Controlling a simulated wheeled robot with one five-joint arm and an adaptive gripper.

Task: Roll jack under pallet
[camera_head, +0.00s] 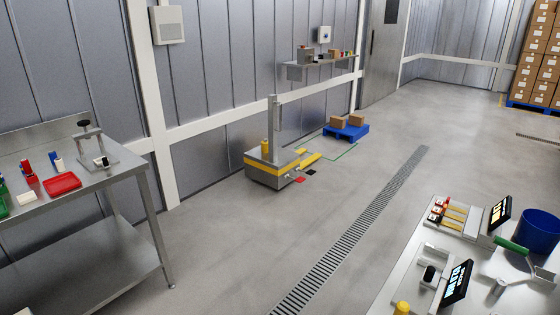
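The jack (270,172) stands on the floor near the left wall, left of the middle. It has a grey body with a yellow stripe, a tall grey mast and a yellow knob-like part on top. Its yellow forks (310,159) point to the right and back, towards a small blue pallet (345,133). The pallet lies on the floor by the wall and bears two cardboard boxes (338,122). The fork tips look apart from the pallet, with bare floor between. My gripper is not in view.
A steel table (80,193) with a red tray stands at the left. A white bench (410,268) with screens and a blue bin (537,230) is at the lower right. A floor drain (350,232) crosses the open floor. A loaded blue pallet (530,107) stands far right.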

